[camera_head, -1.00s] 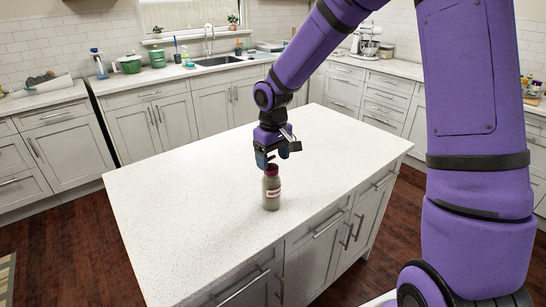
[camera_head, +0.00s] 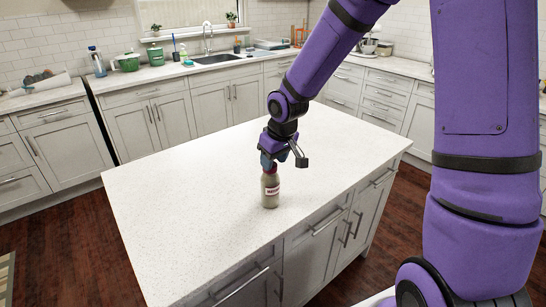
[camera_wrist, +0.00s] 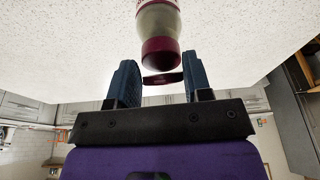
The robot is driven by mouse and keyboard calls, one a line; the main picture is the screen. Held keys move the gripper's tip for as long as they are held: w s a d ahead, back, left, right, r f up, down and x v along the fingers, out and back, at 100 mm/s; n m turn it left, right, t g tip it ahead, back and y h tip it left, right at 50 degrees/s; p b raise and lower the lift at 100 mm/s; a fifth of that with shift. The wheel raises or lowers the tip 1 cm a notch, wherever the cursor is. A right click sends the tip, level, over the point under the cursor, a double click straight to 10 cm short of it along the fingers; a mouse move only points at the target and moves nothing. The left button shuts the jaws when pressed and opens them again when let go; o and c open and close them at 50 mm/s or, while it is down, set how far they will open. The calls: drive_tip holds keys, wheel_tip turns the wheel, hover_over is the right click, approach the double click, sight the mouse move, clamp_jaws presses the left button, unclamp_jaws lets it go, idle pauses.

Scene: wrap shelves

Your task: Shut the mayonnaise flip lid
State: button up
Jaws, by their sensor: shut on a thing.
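The mayonnaise bottle (camera_head: 270,190) stands upright on the white island top, with a pale body, a printed label and a dark red cap. In the wrist view the cap (camera_wrist: 161,51) is nearest me, with the bottle body behind it. The flip lid (camera_wrist: 163,77) shows as a thin dark red piece apart from the cap's round end, so it looks open. My gripper (camera_head: 268,163) is right at the bottle's top. In the wrist view my gripper (camera_wrist: 162,82) has its two blue fingers on either side of the lid, shut on it. The hinge is not clear.
The island top (camera_head: 190,180) is clear around the bottle. Its front edge with drawers (camera_head: 320,228) is near the bottle. Back counters hold a sink (camera_head: 217,59), a green pot (camera_head: 126,63) and other items, well away.

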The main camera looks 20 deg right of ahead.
idle(0.3)
drive_tip(key=o, duration=0.9)
drive_tip(key=shift+o, duration=0.2)
drive_tip(key=v, duration=1)
drive_tip(key=shift+s+r, duration=0.2)
drive_tip(key=shift+r, duration=0.15)
drive_tip(key=shift+d, duration=0.1)
